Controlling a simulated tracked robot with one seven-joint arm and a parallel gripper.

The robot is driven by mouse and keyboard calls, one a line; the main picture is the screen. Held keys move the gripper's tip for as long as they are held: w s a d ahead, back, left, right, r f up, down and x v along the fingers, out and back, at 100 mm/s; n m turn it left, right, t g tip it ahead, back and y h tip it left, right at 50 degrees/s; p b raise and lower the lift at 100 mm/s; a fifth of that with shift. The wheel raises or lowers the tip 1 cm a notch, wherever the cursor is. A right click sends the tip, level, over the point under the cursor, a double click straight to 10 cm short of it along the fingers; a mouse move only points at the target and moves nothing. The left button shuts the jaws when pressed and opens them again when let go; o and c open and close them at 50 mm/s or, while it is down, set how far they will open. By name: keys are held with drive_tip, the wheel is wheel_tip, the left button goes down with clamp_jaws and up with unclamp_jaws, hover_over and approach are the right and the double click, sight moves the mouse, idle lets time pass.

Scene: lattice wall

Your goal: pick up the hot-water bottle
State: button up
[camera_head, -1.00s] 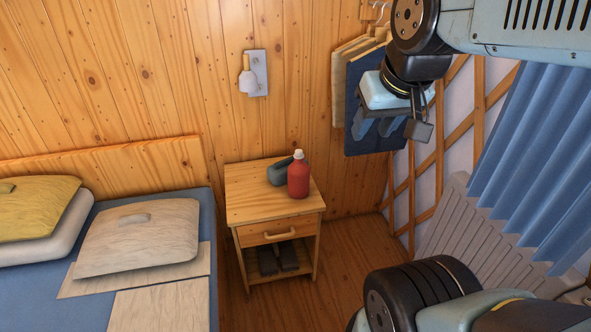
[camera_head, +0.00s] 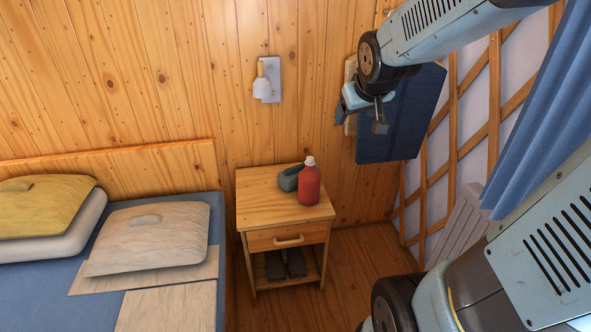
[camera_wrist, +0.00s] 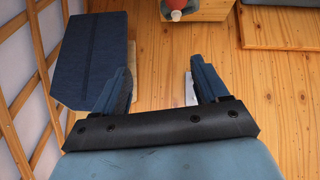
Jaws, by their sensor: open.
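The hot-water bottle (camera_head: 309,186), red with a pale cap, stands upright on the wooden nightstand (camera_head: 256,208). A dark grey rounded object (camera_head: 288,180) sits beside it on the left; the two look close or touching. The bottle (camera_wrist: 171,14) shows only partly at the top edge of the wrist view. My gripper (camera_wrist: 160,75) is open and empty, with its fingers spread. In the head view it is up by the wall, above and to the right of the nightstand, well apart from the bottle and partly hidden by my wrist.
The bed (camera_head: 50,285) with pillows (camera_head: 150,238) is at left. Lattice (camera_head: 453,130) and a blue curtain (camera_head: 525,120) line the right. The air above the nightstand is clear.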

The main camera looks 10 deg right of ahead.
drive_tip(key=w+d+f+n+t+y, duration=0.1)
drive_tip(key=w+f+n+t+y, duration=0.2)
drive_tip(key=w+f, duration=1.55)
drive_tip(key=t+y, duration=0.1)
drive_tip(key=t, duration=0.2)
approach(308, 163)
wheel_tip(308, 163, up, 5)
drive_tip(key=w+d, duration=0.1)
drive_tip(key=d, duration=0.1)
wheel_tip(308, 163, down, 10)
drive_tip(key=s+m+t+y, duration=0.1)
drive_tip(key=s+t+y, duration=0.1)
drive_tip(key=t, duration=0.1)
drive_tip(key=x, duration=1.3)
drive_tip(key=shift+w+d+r, duration=0.1)
drive_tip(key=shift+w+d, duration=0.05)
drive_tip(key=shift+w, duration=0.25)
clamp_jaws()
